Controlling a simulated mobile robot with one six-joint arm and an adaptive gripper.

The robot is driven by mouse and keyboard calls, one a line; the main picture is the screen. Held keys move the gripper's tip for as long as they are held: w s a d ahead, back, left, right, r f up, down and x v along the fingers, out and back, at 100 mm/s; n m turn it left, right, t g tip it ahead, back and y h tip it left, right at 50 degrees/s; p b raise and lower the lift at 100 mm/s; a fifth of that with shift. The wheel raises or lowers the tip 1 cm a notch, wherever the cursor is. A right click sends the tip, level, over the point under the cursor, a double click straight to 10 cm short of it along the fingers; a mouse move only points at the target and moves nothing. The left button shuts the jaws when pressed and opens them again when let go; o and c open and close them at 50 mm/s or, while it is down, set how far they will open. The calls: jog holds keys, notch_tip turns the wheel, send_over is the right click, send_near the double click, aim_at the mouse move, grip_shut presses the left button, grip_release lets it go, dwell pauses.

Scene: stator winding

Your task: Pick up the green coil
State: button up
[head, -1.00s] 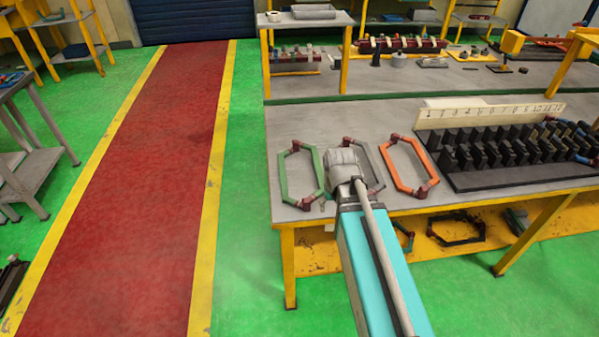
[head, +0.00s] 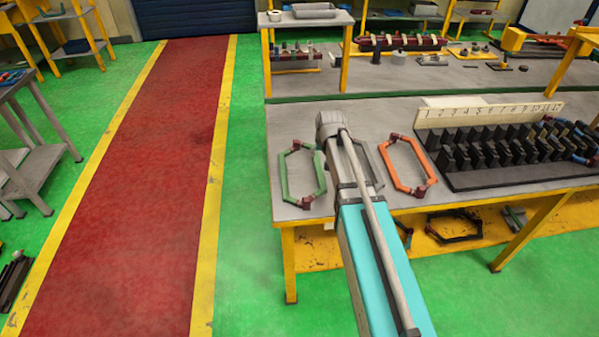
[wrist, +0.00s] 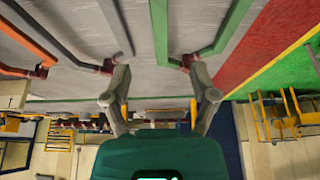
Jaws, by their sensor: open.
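The green coil (head: 283,175) lies flat on the bench at its near left corner. It is a long six-sided loop with dark red ends. In the wrist view the green coil (wrist: 161,30) runs across the top, one red end near the right finger. My gripper (wrist: 159,72) is open, with nothing between its fingers. The wrist view shows the fingers spread over the bench, one towards the grey coil's end and one towards the green coil's end. In the head view my arm hides the gripper's fingers.
A grey coil (head: 370,165) lies right of the green one, partly behind my arm. An orange coil (head: 391,160) lies farther right, then a black rack (head: 480,180) with a numbered strip (head: 490,112). Left of the bench is open floor.

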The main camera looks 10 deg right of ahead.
aim_at(318, 167)
jog(key=shift+f, duration=0.1)
jog(key=b+x, duration=0.7)
jog(key=shift+w+f, duration=0.15)
jog(key=shift+f, duration=0.2)
jog(key=shift+w+f+b, duration=0.15)
jog(key=shift+f+b, duration=0.2)
jog(key=shift+b, duration=0.1)
jog(key=shift+b+x, duration=2.35)
jog(key=shift+x, duration=0.2)
jog(key=shift+w, duration=0.15)
grip_shut()
